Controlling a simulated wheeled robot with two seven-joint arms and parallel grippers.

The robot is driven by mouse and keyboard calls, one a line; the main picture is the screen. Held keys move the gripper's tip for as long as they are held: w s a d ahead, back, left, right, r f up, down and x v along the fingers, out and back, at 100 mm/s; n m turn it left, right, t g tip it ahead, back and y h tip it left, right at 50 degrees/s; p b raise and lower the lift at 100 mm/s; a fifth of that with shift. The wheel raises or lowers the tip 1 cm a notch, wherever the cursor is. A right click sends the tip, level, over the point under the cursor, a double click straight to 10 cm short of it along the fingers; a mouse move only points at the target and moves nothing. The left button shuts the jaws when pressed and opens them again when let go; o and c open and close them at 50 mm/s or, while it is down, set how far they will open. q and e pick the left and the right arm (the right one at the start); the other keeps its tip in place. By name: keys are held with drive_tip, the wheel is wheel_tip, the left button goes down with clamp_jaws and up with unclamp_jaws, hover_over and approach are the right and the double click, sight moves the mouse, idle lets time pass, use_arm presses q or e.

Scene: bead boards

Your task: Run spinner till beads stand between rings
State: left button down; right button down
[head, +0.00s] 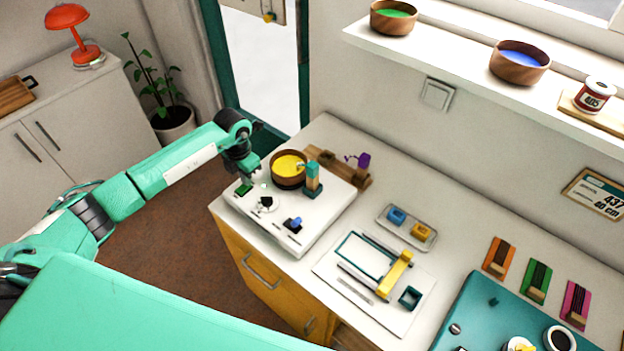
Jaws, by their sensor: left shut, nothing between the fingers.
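The bead spinner is a white box (318,225) on the counter, with a wooden bowl (288,182) on top. Yellow beads (288,165) lie in the bowl. Any rings on the bowl are too small to make out. A teal post (313,181) stands at the bowl's right side. A dark round knob (266,203), a blue lever (294,223) and a small green part (244,189) are on the box's front. My left gripper (248,178) is shut and empty, pointing down close above the green part, left of the bowl; contact cannot be told. My right gripper is out of view.
A wooden rack (352,177) stands behind the spinner. A small tray (421,237) and a white board with a yellow bar (396,275) are to the right. A teal mat (470,312) lies further right. A shelf (440,46) with bowls hangs above.

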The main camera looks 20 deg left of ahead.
use_arm(q)
drive_tip(key=shift+r+p, duration=1.45)
drive_tip(key=shift+r, duration=0.95)
drive_tip(key=shift+f, duration=0.1)
